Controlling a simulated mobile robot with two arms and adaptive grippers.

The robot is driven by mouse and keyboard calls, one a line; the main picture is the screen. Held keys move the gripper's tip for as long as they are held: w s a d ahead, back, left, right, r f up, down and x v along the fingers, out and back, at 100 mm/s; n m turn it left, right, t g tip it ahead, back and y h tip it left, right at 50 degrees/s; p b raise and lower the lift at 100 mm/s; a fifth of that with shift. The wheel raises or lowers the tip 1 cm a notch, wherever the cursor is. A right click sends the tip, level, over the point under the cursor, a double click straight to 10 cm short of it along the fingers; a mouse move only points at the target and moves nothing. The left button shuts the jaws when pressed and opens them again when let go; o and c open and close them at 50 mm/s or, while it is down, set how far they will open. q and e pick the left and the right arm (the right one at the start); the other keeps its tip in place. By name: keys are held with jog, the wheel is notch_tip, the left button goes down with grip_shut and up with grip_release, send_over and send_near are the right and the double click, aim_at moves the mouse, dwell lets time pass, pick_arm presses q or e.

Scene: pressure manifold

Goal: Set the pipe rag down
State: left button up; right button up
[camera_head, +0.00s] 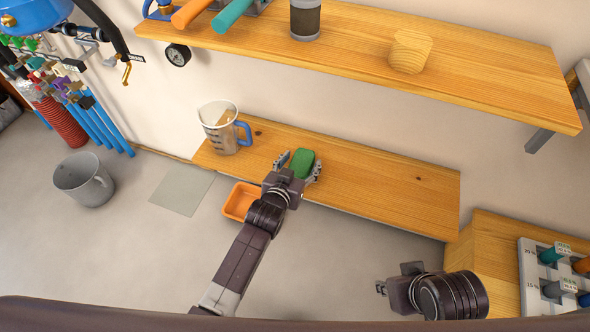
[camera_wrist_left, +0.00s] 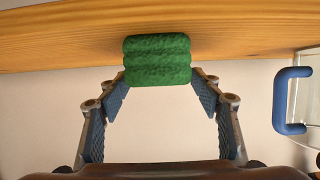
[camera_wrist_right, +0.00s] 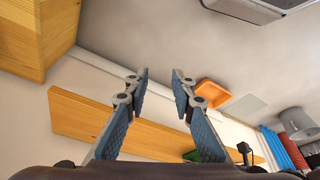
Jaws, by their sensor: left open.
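The pipe rag is a green folded cloth (camera_head: 301,163) on the lower wooden shelf (camera_head: 400,200). In the left wrist view the rag (camera_wrist_left: 157,60) lies at the shelf's edge, just beyond my fingertips. My left gripper (camera_head: 303,167) is open around the near side of the rag, with a fingertip at each side of it. It also shows in the left wrist view (camera_wrist_left: 158,82); I cannot tell whether the tips touch the cloth. My right gripper (camera_wrist_right: 158,75) is open and empty, away from the shelf at the lower right of the head view (camera_head: 380,287).
A clear jug with a blue handle (camera_head: 222,130) stands left of the rag on the shelf. An orange tray (camera_head: 238,203) is on the floor below. A grey bucket (camera_head: 85,180) stands at the left. An upper shelf (camera_head: 350,45) overhangs. The shelf is clear right of the rag.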

aim_at(302, 161)
pick_arm(q)
jog(key=p+v, duration=0.1)
jog(key=v, duration=0.2)
jog(key=shift+s+r, duration=0.1)
jog(key=p+v, duration=0.2)
jog(key=v, duration=0.5)
jog(key=s+a+f+g+y, duration=0.1)
jog(key=s+a+f+g, duration=0.2)
jog(key=s, duration=0.4)
jog(key=s+a+f+n+g+y, duration=0.1)
jog(key=s+a+f+g, duration=0.2)
jog(key=s+a+f, duration=0.3)
jog(key=s+a+f+g+y, duration=0.2)
jog(key=s+a+f+g, duration=0.2)
jog(key=s+a, duration=0.4)
jog(key=shift+s+n, duration=0.3)
jog(key=shift+s, duration=0.9)
pick_arm(e)
jog(key=s+x, duration=0.2)
jog(key=x, duration=0.8)
jog(key=shift+f+g, duration=0.3)
jog(key=shift+f, duration=0.1)
pick_arm(q)
jog(key=shift+f, duration=0.15)
pick_arm(e)
jog(key=shift+w+a, duration=0.1)
